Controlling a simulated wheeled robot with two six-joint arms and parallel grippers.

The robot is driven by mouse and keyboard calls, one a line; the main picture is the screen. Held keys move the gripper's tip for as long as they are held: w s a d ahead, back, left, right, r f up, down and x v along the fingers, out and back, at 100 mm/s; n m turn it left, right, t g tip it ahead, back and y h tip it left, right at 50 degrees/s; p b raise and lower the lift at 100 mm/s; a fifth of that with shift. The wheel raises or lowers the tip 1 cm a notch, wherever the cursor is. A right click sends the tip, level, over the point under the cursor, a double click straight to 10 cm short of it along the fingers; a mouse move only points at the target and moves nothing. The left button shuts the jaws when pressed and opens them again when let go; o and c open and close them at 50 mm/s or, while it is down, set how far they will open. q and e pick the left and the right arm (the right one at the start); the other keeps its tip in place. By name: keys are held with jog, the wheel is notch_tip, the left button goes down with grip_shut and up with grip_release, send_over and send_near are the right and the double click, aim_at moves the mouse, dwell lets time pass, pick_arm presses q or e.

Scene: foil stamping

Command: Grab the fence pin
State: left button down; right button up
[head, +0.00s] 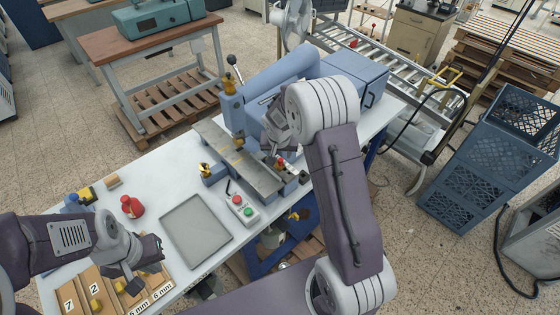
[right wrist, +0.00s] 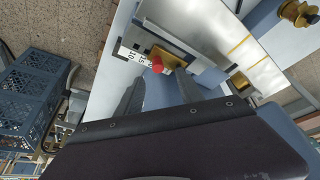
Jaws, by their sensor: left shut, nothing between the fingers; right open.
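The fence pin, with a red knob (head: 281,161), stands at the front of the blue stamping press bed. In the right wrist view the red knob (right wrist: 157,67) sits on a brass-coloured piece beside a white printed scale (right wrist: 132,54). My right gripper (right wrist: 160,90) is open, its two dark fingers pointing toward the knob, which shows just past and between the fingertips. I cannot tell how far apart they are in depth. In the head view my right arm hides part of the press. My left gripper (head: 156,246) is shut and empty over the table's front left.
The blue press (head: 270,85) fills the table's back right. A control box (head: 242,208) with red and green buttons, a grey tray (head: 195,230) and a red bottle (head: 131,207) are on the table. A wooden numbered rack (head: 100,290) lies below my left gripper.

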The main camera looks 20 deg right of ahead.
aim_at(281, 159)
jog(key=x, duration=0.2)
jog(key=p+x, duration=0.1)
jog(key=x, duration=0.1)
jog(key=shift+s+d+f, duration=0.1)
jog(key=shift+s+f, duration=0.1)
jog(key=shift+s, duration=0.1)
jog(key=shift+w+f, duration=0.3)
jog(key=shift+s, duration=0.1)
grip_shut()
jog(key=shift+r, duration=0.1)
